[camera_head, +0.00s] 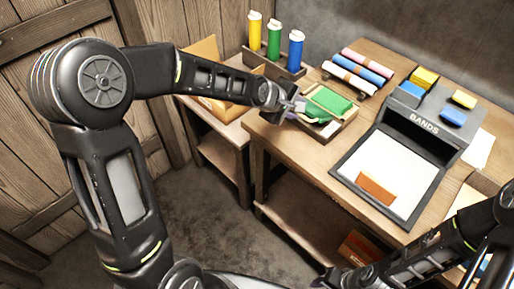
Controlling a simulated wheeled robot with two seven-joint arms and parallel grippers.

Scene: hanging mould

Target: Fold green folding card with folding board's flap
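A green card (329,98) lies on a small light wooden board (350,117) near the back left of the table. I take this to be the folding board. A second green piece (312,113) is beside the card, nearer my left gripper; whether it is joined to the card or to a flap is too small to tell. My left gripper (296,106) is at the left edge of the board, close to the green pieces. Its fingers are too small to show whether they are open or touching anything. My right gripper (328,281) is low at the bottom edge, away from the board, its fingers unclear.
A black BANDS stand (424,124) with a white pad and an orange-brown block (377,187) fills the right of the table. Rolls (357,68) lie behind the board. Yellow, green and blue cylinders (274,40) stand in a rack. Open floor lies in front.

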